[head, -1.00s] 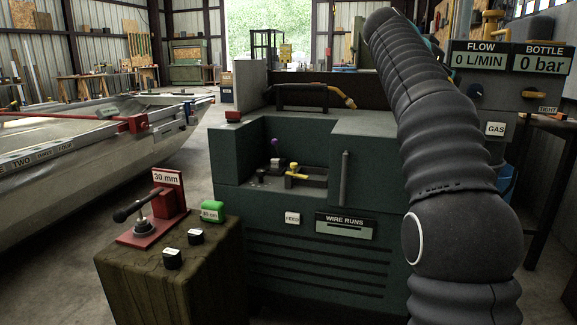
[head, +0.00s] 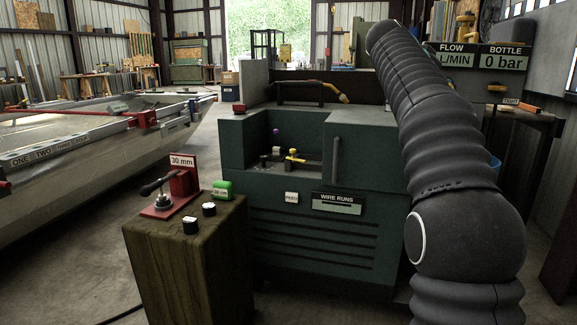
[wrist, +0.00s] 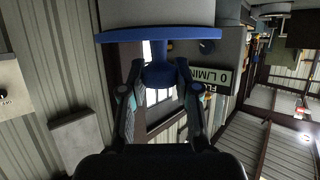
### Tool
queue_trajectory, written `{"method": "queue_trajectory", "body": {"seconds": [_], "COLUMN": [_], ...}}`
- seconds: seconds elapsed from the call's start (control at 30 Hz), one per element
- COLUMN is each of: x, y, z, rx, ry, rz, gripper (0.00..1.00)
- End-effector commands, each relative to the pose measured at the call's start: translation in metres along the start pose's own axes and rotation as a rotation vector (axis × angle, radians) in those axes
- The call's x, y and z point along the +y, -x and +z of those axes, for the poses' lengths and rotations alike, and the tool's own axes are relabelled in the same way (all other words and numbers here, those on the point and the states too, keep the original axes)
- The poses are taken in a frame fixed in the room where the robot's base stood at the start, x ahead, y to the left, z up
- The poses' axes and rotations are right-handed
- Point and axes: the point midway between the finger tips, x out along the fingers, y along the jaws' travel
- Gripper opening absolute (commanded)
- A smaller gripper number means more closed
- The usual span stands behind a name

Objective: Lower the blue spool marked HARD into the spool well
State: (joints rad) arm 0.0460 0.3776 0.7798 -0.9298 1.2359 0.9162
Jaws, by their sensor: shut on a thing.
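My gripper (wrist: 159,82) shows in the wrist view, its two fingers shut on the blue hub of the blue spool (wrist: 160,35). The spool's wide blue flange and a pale grey body lie beyond the fingertips, cut by the top of the picture. No HARD mark can be read. In the head view the gripper and spool do not show; only my dark ribbed arm rises at the right. The dark green machine (head: 370,165) stands in the middle, with an open recess (head: 262,135) in its upper left. I cannot tell whether this recess is the spool well.
A grey metal hull (head: 60,180) lies further left. A FLOW and BOTTLE display (head: 500,58) and a bench (head: 530,115) are right.

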Motion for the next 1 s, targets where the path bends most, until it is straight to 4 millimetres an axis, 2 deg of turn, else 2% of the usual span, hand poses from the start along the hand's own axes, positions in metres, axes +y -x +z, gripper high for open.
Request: {"method": "queue_trajectory", "body": {"seconds": [0.27, 0.47, 0.7, 1.0], "x": [-0.020, -0.042, -0.072, -0.091], "y": [-0.030, -0.062, -0.108, -0.142], "z": [0.020, 0.052, 0.118, 0.202], "rx": [0.003, 0.001, -0.001, 0.000], "ry": [0.035, 0.080, 0.157, 0.239], "rz": [-0.092, -0.194, -0.376, -0.581], "gripper": [0.00, 0.00, 0.00, 0.00]}}
